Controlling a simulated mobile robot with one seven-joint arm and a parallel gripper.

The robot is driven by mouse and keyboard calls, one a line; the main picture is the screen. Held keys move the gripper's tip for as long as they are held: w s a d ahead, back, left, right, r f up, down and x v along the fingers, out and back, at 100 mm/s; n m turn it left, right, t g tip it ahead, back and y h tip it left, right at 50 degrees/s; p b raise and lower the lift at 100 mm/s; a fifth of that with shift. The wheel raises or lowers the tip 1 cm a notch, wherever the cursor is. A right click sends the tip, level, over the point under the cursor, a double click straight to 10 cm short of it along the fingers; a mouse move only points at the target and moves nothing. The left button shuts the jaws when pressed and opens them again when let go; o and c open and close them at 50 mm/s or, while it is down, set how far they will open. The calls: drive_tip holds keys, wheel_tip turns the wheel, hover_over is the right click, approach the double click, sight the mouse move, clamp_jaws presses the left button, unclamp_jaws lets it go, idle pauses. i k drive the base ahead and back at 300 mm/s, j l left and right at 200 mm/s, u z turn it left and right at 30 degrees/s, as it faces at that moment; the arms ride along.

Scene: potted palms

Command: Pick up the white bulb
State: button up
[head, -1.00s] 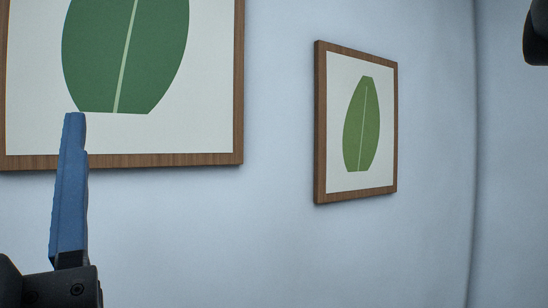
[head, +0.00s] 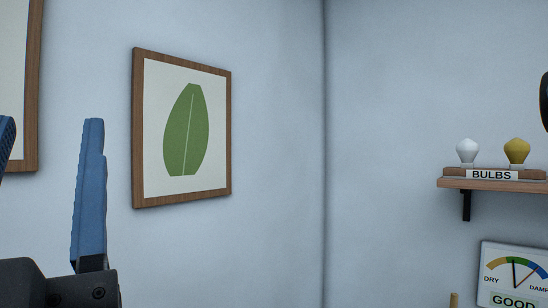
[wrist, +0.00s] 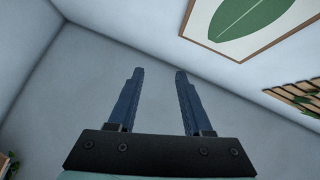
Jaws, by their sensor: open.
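The white bulb (head: 467,152) stands upright in a holder marked BULBS (head: 492,174) on a wall shelf at the right of the head view. A yellow bulb (head: 516,152) stands just right of it in the same holder. My gripper (head: 48,135) is at the lower left of the head view, well to the left of the shelf, and it also shows in the wrist view (wrist: 159,75). Its two blue fingers are apart with nothing between them. The wrist view does not show the white bulb.
The wooden shelf (head: 500,185) has a dark bracket (head: 466,205) under it. A DRY/DAMP dial sign (head: 514,275) is below. A framed leaf picture (head: 182,128) hangs on the left wall. The wall between picture and shelf is bare.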

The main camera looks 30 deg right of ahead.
sight(467, 150)
drive_tip(key=z, duration=1.85)
drive_tip(key=i+z, duration=0.3)
drive_tip(key=i, duration=0.2)
drive_tip(key=i+j+z, duration=0.2)
drive_tip(key=i+z, duration=0.15)
drive_tip(key=i+j+z, duration=0.3)
drive_tip(key=i, duration=0.25)
